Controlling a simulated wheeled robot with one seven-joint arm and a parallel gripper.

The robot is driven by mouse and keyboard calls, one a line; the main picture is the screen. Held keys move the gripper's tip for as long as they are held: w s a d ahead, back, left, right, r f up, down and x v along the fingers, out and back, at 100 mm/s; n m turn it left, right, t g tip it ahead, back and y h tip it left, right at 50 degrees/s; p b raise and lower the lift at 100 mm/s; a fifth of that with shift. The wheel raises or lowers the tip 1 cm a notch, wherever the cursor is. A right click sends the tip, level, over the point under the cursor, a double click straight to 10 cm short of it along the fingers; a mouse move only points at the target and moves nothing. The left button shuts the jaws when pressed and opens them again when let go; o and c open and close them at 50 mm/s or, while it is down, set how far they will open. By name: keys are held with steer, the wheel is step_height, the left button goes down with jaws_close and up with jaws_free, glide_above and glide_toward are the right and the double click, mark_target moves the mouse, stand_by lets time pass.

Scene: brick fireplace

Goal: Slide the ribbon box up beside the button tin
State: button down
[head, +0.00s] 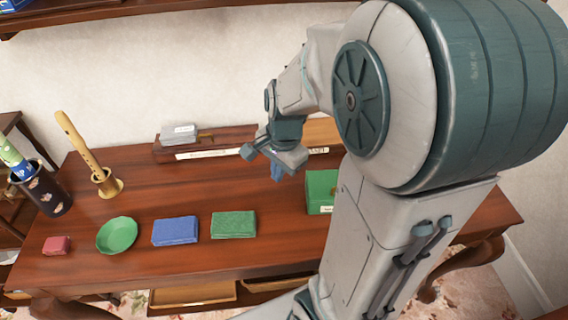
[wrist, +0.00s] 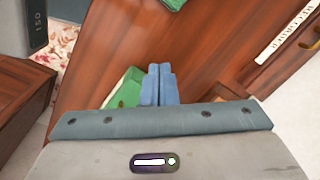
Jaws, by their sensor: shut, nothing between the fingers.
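No readable label marks the ribbon box or the button tin, so I cannot tell which things they are. A green box (head: 321,188) with a small pale label stands on the table in the head view, partly hidden by my arm. A flat green box (head: 233,224) and a flat blue box (head: 175,231) lie side by side, slightly apart, left of it. A small red box (head: 57,245) lies at the far left. My gripper (head: 277,174) is shut and empty, above the table near the labelled green box. In the wrist view, its blue fingers (wrist: 157,82) are together beside a green box (wrist: 124,90).
A green dish (head: 116,235) sits left of the blue box. A brass holder (head: 107,184) with a wooden recorder and a dark cup (head: 42,192) stand at the left. A wooden rack (head: 208,143) lines the back. The table middle is clear.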

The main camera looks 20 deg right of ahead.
mark_target(301, 202)
steer(key=w+d+f+m, duration=0.1)
steer(key=f+m, duration=0.2)
steer(key=f, duration=0.3)
steer(key=w+d+f+m+b, duration=0.1)
steer(key=d+f+m, duration=0.1)
steer(key=f, duration=0.3)
steer(key=w+d+f+m+g+b, duration=0.1)
steer(key=w+f+m, duration=0.1)
steer(key=f, duration=0.4)
steer(key=shift+d+f+m+h, duration=0.35)
steer(key=shift+m+h, duration=0.05)
steer(key=shift+m, duration=0.4)
steer(key=d, duration=0.1)
steer(key=s+d, duration=0.1)
steer(key=shift+d, duration=0.4)
steer(key=shift+s+d, duration=0.2)
steer(key=shift+d, duration=0.3)
